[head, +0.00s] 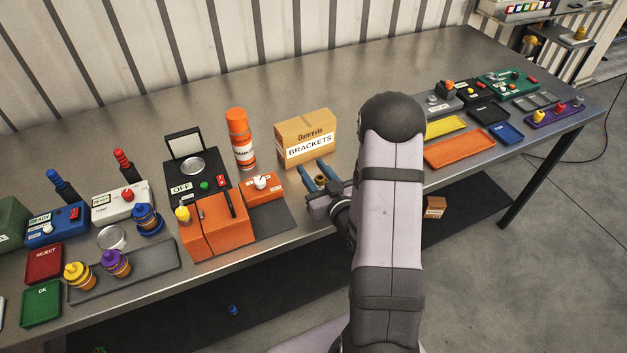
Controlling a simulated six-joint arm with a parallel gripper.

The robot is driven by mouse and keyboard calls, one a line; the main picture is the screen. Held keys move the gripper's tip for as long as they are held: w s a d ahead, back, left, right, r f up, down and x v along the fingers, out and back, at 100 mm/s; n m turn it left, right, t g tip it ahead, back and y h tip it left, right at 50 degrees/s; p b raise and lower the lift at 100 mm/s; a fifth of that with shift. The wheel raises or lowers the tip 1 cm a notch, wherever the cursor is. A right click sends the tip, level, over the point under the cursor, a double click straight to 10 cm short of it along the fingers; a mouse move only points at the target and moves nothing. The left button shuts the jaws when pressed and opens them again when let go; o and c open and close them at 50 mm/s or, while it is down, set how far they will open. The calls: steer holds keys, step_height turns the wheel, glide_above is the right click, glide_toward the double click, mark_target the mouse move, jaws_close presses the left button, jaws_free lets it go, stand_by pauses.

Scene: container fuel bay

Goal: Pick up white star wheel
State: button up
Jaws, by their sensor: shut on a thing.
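My gripper (318,178) is over the table's front part, just right of the orange box with the white knob and in front of the brackets carton. Its blue fingers are shut on a small brownish thing (321,181), mostly hidden between them; I cannot tell its shape. A white knob (262,182) sits on top of the small orange box (264,188), apart from my gripper. It is the white thing most like a star wheel, but it is too small to make out points. Another small white knob (47,229) is on the blue box at the left.
The brackets carton (305,140) stands behind my gripper, with an orange bottle (240,138) to its left. A larger orange block (213,228) stands left of the small box. Trays and boxes fill the table's left end and right end. The steel tabletop (330,75) is clear at the back.

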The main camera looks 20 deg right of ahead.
steer(key=shift+r, duration=1.8)
